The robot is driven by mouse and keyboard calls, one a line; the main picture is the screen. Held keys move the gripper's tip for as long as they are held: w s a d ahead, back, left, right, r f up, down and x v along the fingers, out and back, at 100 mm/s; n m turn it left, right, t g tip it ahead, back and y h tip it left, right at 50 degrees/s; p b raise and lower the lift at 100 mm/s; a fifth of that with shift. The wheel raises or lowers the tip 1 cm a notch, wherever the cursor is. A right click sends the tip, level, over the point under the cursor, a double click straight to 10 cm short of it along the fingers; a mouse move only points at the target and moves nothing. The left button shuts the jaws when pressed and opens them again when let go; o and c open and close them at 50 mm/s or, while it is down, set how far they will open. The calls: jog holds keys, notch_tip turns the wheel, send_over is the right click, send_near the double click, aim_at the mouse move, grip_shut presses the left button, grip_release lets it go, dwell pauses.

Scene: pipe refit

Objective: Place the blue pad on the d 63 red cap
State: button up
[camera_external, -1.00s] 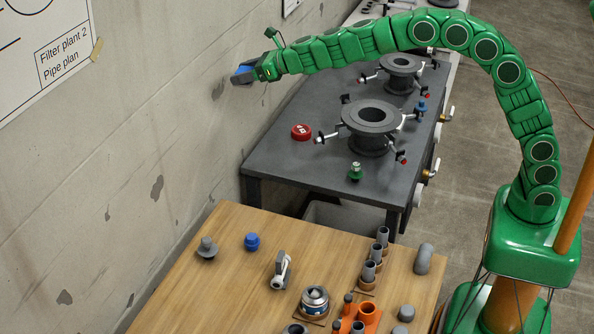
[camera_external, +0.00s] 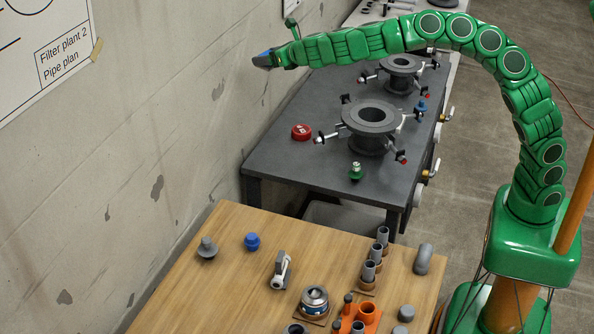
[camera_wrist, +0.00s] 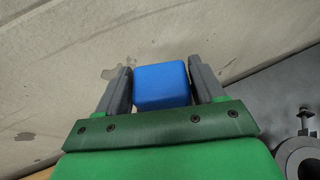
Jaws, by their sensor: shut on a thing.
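My gripper (camera_wrist: 162,88) is shut on the blue pad (camera_wrist: 161,84), which sits between the two grey fingers in the wrist view. In the external view my gripper (camera_external: 264,61) is up near the wall, above the far left of the dark table, and only a sliver of the pad shows. The red cap (camera_external: 301,132) with white marking lies on the dark table (camera_external: 285,160), left of the near flanged pipe piece. It is below my gripper and apart from it. The marking is too small to read.
Two dark flanged pipe pieces (camera_external: 370,118) with clamp arms stand on the dark table. A green fitting (camera_external: 355,172) stands at its front. The wooden table (camera_external: 225,285) in front holds a blue cap (camera_external: 252,241), grey fittings and orange parts. The wall (camera_external: 150,130) is close on the left.

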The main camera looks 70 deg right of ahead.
jog(key=s+d+f+m+g+h, duration=0.2)
jog(key=s+d+m+g+h, duration=0.1)
jog(key=s+d, duration=0.3)
jog(key=s+d+f+m+g+h, duration=0.2)
jog(key=s+d+m+h, duration=0.15)
jog(key=d, duration=0.45)
jog(key=s+d+f+m+g+h, duration=0.25)
jog(key=s+d+m, duration=0.2)
jog(key=d, duration=0.25)
send_over(302, 128)
jog(key=shift+n+g, duration=0.25)
jog(key=shift+n, duration=0.15)
jog(key=shift+s+d+f, duration=0.1)
jog(key=shift+f, duration=6.9)
jog(key=shift+s+f, duration=0.1)
jog(key=shift+f, duration=6.9)
jog(key=shift+w+f, duration=0.4)
jog(key=shift+s+f+y, duration=0.1)
jog(key=shift+f+y, duration=0.2)
jog(key=shift+f, duration=1.2)
jog(key=shift+f, duration=0.15)
